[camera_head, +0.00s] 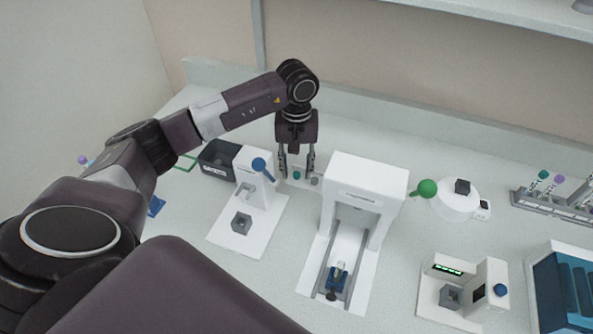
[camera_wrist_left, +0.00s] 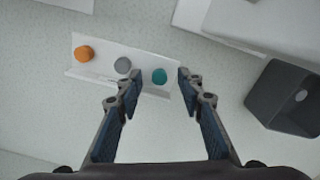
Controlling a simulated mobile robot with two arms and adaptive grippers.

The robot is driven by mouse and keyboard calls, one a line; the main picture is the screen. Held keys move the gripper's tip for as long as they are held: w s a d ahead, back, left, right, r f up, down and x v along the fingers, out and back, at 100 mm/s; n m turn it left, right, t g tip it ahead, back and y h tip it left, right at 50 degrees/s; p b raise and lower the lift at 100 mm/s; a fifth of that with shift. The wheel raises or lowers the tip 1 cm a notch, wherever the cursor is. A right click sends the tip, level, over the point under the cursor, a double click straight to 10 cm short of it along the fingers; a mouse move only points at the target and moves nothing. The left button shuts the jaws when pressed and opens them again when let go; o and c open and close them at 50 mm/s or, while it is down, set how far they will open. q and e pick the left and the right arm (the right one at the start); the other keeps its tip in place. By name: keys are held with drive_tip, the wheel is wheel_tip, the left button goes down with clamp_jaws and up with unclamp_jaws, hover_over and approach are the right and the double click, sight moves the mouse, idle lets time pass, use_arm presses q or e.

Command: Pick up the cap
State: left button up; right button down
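Three small round caps stand in a row on a white rack (camera_wrist_left: 105,68): an orange cap (camera_wrist_left: 84,54), a grey cap (camera_wrist_left: 123,65) and a teal cap (camera_wrist_left: 159,76). In the head view the teal cap (camera_head: 296,175) and grey cap (camera_head: 315,181) show behind the white machines; I cannot make out the orange one there. My left gripper (camera_head: 297,170) points down over the rack. In the left wrist view its fingers (camera_wrist_left: 158,86) are spread and empty, with the teal cap framed between the tips. My right gripper is not in view.
A white machine with a blue-knobbed lever (camera_head: 259,164) and a dark box (camera_head: 217,157) stand left of the gripper. A taller white machine (camera_head: 366,187) stands close on the right. A tube rack (camera_head: 555,203) is at far right. The back wall is behind.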

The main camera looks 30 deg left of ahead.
use_arm(q)
drive_tip(key=shift+f, duration=0.25)
drive_tip(key=c, duration=0.7)
drive_tip(key=shift+c, duration=0.3)
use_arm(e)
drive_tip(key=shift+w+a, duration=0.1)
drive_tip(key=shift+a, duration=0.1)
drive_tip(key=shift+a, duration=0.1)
